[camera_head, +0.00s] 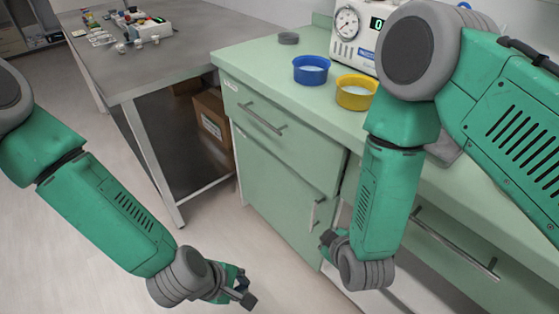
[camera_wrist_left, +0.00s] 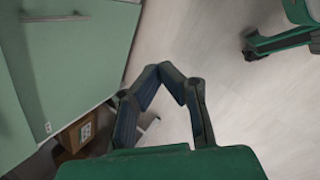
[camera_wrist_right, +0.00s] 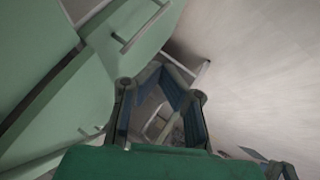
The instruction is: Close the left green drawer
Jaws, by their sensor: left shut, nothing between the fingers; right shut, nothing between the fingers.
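The left green drawer (camera_head: 285,139) is the upper left front of the green cabinet, with a bar handle (camera_head: 262,118) across it. Its front looks near the cabinet face; I cannot tell whether it is fully closed. My left gripper (camera_head: 243,292) is shut and empty, low over the floor in front of the cabinet, apart from the drawer. Its fingertips meet in the left wrist view (camera_wrist_left: 167,70). My right gripper (camera_head: 328,240) is shut and empty near the door handle below the drawer; contact is unclear. It also shows in the right wrist view (camera_wrist_right: 160,70).
A green door (camera_head: 275,195) with an upright handle (camera_head: 315,213) is under the drawer. Another drawer handle (camera_head: 455,243) is at right. A blue bowl (camera_head: 311,70) and yellow bowl (camera_head: 356,92) stand on the counter. A grey table (camera_head: 190,50) stands left; floor before the cabinet is clear.

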